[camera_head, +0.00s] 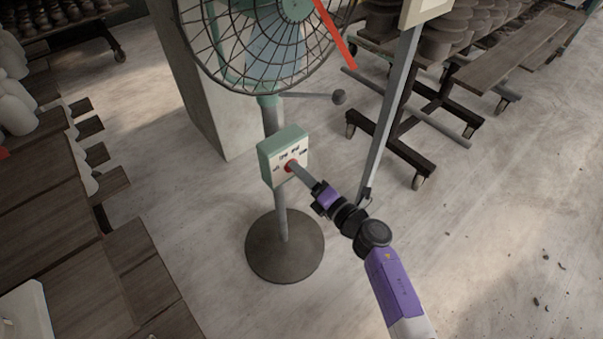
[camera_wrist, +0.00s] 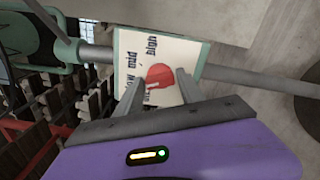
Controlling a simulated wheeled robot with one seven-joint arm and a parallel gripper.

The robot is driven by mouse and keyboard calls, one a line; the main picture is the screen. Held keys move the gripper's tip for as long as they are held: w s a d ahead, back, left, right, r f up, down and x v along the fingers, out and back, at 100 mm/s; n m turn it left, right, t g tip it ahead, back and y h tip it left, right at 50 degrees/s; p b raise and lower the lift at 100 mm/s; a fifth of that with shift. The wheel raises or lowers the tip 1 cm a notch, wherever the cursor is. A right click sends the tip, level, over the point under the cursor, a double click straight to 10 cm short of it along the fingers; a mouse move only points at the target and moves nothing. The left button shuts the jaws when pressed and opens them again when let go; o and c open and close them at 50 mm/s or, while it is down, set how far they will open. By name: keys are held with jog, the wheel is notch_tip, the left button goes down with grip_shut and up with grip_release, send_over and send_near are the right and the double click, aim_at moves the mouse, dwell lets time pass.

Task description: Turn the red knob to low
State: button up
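The red knob (camera_head: 288,167) is on the white face of a green control box (camera_head: 270,165) on the fan's pole. In the wrist view the knob (camera_wrist: 159,74) lies between the tips of my gripper (camera_wrist: 162,77), one finger on each side. The fingers are apart, with narrow gaps by the knob; contact cannot be told. The box face (camera_wrist: 185,55) has printed labels, one reading "high"; others are small or partly hidden by a finger. A pale mark shows on the knob's lower part; its exact setting is unclear.
The caged fan (camera_head: 265,40) is above the box, and its round base (camera_head: 285,247) stands on the floor. A grey slanted post (camera_head: 390,115) and wheeled racks stand to the right. Wooden boards (camera_head: 90,270) fill the left. The floor at the lower right is mostly clear.

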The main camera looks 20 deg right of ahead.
jog(key=shift+o, duration=1.1)
jog(key=shift+s, duration=0.1)
jog(key=v, duration=0.7)
jog(key=shift+s+p, duration=0.25)
jog(key=shift+p, duration=0.2)
jog(key=shift+d, duration=0.15)
